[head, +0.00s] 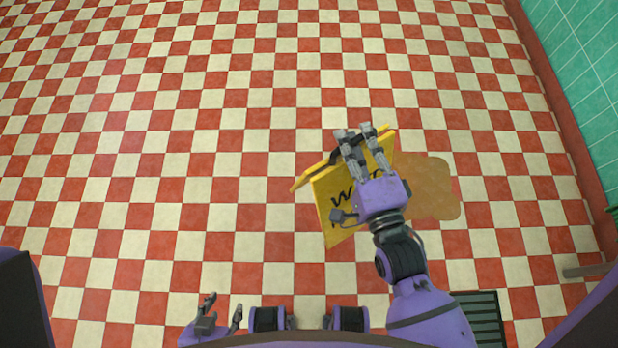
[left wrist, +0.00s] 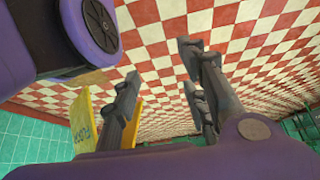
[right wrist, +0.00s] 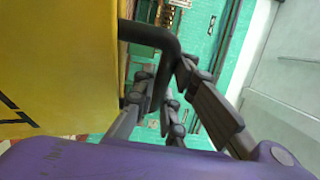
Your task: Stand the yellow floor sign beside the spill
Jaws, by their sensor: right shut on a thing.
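The yellow floor sign (head: 338,205), with dark lettering, is upright with its two panels spread apart at the bottom. My right gripper (head: 355,134) is over its top edge, shut on the black handle (right wrist: 152,35), which passes between the fingers in the right wrist view. The brown-orange spill (head: 432,188) lies on the floor just right of the sign; the sign and my right arm hide its left part. I cannot tell whether the sign's feet touch the floor. My left gripper (head: 222,306) is open and empty, low in the head view. The sign's edge also shows in the left wrist view (left wrist: 83,125).
The red and cream checkered floor (head: 150,150) is clear to the left and beyond the sign. A green tiled wall (head: 590,70) with a red base runs along the right. A dark floor grate (head: 483,318) lies at lower right, near a grey bar (head: 586,270).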

